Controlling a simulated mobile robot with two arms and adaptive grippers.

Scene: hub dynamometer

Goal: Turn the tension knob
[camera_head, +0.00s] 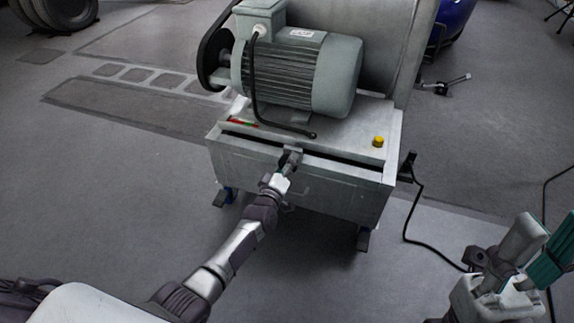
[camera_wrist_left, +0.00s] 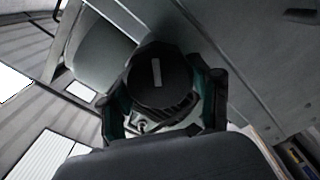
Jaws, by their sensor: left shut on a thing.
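The tension knob (camera_wrist_left: 160,78) is a round black knob with a pale line on its face, in the middle of the left wrist view. The pale line stands close to upright in that view. My left gripper (camera_head: 291,160) is at the front of the grey dynamometer cabinet (camera_head: 330,188), below the motor. It is shut on the knob, with its fingers (camera_wrist_left: 163,105) on both sides of it in the left wrist view. In the head view the gripper mostly hides the knob. My right gripper (camera_head: 535,248) is at the lower right, away from the cabinet; its finger gap is unclear.
A ribbed grey motor (camera_head: 300,72) sits on the cabinet top, beside a belt guard (camera_head: 213,45). A yellow button (camera_head: 378,141) is at the top right. A black cable (camera_head: 412,215) runs down the cabinet's right side to the floor. The floor in front is clear.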

